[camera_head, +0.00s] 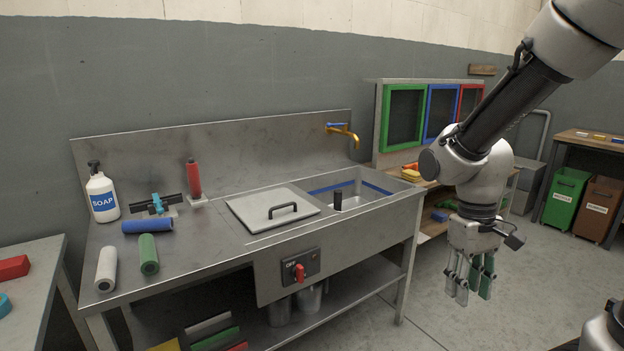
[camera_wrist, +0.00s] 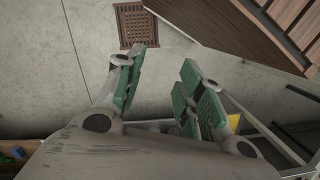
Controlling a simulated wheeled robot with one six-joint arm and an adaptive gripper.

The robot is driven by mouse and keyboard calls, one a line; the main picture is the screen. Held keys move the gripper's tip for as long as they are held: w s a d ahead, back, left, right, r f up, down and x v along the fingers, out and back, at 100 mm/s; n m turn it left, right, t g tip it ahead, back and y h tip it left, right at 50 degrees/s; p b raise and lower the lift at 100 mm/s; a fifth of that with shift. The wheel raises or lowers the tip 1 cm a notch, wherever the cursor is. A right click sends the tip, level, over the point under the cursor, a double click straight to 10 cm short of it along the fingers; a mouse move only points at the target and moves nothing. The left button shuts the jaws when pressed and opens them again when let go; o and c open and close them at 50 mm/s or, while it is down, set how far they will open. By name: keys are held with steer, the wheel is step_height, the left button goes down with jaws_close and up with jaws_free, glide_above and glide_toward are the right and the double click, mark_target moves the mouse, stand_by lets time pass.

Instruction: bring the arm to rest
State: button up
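My gripper (camera_head: 473,280) hangs in the air at the right of the head view, fingers pointing down, in front of the sink bench's right end. Its green-padded fingers are apart with nothing between them, and they show open in the wrist view (camera_wrist: 155,85) too. The arm comes down from the upper right and bends at the joint above the gripper. The gripper touches nothing that I can see.
A steel sink bench (camera_head: 205,245) stands left of the gripper, with a soap bottle (camera_head: 102,193) and several rollers on it. A shelf with coloured frames (camera_head: 403,115) stands behind. Green (camera_head: 566,195) and brown bins (camera_head: 598,208) stand at right.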

steer(key=s+d+r+m+t, duration=0.1)
steer(key=s+d+r+t, duration=0.2)
steer(key=r, duration=0.4)
steer(key=s+d+r+m+t, duration=0.1)
steer(key=s+d+r+t, duration=0.2)
steer(key=r, duration=0.4)
steer(key=shift+s+d+m, duration=0.3)
steer(key=shift+s+m, duration=0.05)
steer(key=shift+m, duration=0.05)
steer(key=shift+r, duration=0.1)
